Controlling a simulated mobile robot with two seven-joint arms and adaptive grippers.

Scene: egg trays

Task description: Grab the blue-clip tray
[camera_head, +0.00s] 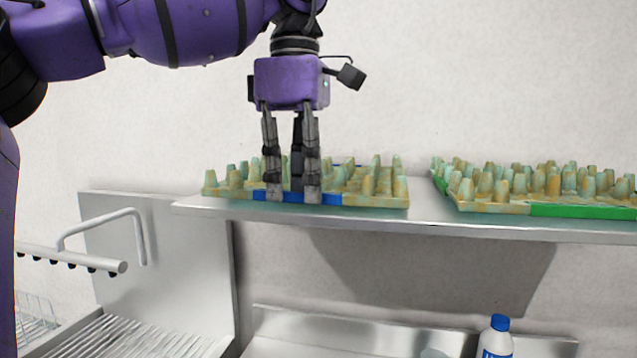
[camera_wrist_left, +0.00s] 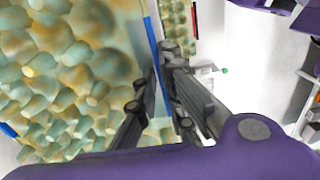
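The blue-clip tray (camera_head: 380,201) is a mottled green-and-tan egg tray lying flat on a metal shelf at the centre left of the head view. Its blue clip (camera_head: 328,199) runs along the front edge. The bumpy tray fills the left of the left wrist view, where the blue clip (camera_wrist_left: 151,45) runs down between my fingers. My left gripper (camera_head: 292,191) points straight down at the front edge, with fingers on either side of it. The fingers (camera_wrist_left: 160,85) look spread, with a gap around the clip; contact is unclear. My right gripper is out of view.
A green-clip tray (camera_head: 585,211) lies to the right on the same shelf (camera_head: 425,215), with a bare gap between. Below are a bottle with a blue cap (camera_head: 499,323) and a metal rail (camera_head: 95,260). A red-edged tray (camera_wrist_left: 194,18) shows in the left wrist view.

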